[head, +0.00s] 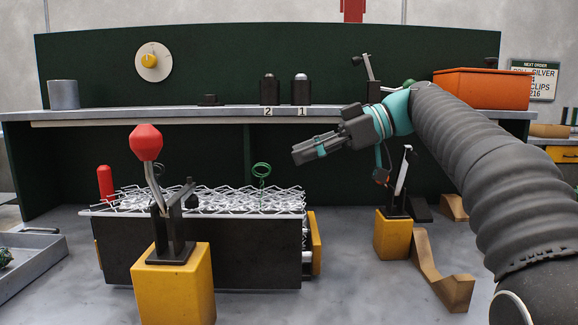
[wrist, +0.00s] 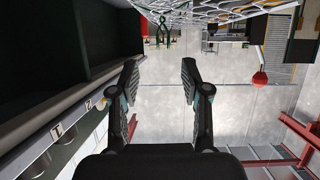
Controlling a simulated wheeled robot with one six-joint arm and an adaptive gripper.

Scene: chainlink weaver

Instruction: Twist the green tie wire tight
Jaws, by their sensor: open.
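The green tie wire (head: 261,172) stands up from the silver chain-link mesh (head: 225,198) as a loop with a twisted-looking stem. The mesh lies over the dark box-like bench (head: 205,250). My gripper (head: 300,152) is to the right of the wire's loop and apart from it, with its fingers pointing left. In the wrist view, my gripper (wrist: 159,68) has its two fingers spread with nothing between them. The green wire (wrist: 164,30) shows there beyond the fingertips, near the top edge, with the mesh (wrist: 215,12) beside it.
A red-knobbed lever (head: 146,142) on a yellow block (head: 173,285) stands in front of the mesh. Another lever clamp (head: 400,185) stands on a yellow block to the right. A back counter (head: 190,115) holds an orange bin (head: 482,88). A grey tray (head: 35,262) is at left.

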